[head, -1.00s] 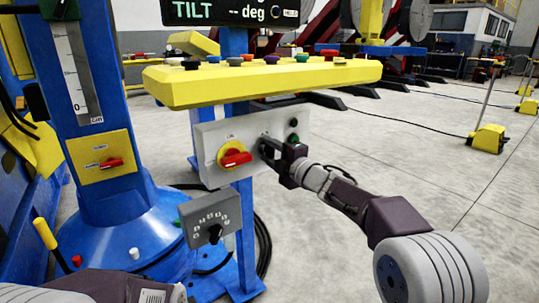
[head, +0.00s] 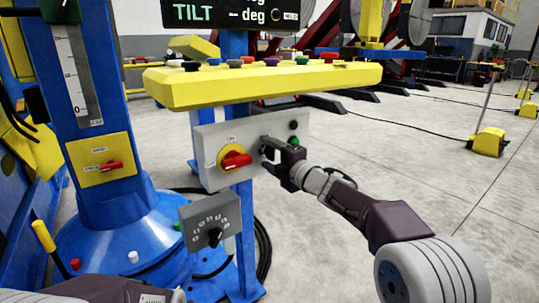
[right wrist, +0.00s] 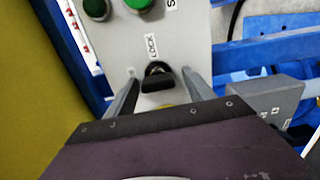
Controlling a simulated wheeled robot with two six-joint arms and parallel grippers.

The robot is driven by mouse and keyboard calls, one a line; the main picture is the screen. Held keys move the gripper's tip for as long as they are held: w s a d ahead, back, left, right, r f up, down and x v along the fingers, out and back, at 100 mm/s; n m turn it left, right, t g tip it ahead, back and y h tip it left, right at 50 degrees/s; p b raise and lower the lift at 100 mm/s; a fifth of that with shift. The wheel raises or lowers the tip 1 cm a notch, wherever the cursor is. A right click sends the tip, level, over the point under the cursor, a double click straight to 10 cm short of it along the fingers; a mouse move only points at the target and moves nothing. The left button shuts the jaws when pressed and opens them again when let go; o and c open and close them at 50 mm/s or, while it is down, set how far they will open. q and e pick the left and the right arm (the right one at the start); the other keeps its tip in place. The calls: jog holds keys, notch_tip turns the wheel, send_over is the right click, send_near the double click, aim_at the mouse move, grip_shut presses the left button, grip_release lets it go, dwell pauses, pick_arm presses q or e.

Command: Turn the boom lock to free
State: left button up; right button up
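A grey control panel (head: 212,138) hangs under the yellow console. In the right wrist view, a black knob (right wrist: 158,78) sits on this panel beside a label reading LOCK (right wrist: 152,46). My right gripper (head: 265,152) is at the panel, right of the red rotary switch (head: 234,159). In the wrist view its two fingers (right wrist: 160,92) stand apart on either side of the knob, with gaps showing. The knob's pointing direction is hard to make out. My left gripper is not in view; only part of my left arm shows at the bottom left.
Green buttons (right wrist: 138,4) lie beyond the knob. The yellow console (head: 270,84) with several coloured buttons overhangs the panel. A grey dial box (head: 212,222) is below. A blue column (head: 95,110) with a red-handled switch (head: 110,166) stands left.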

jog(key=shift+s+d+r, duration=0.1)
jog(key=p+v, duration=0.2)
jog(key=v, duration=0.7)
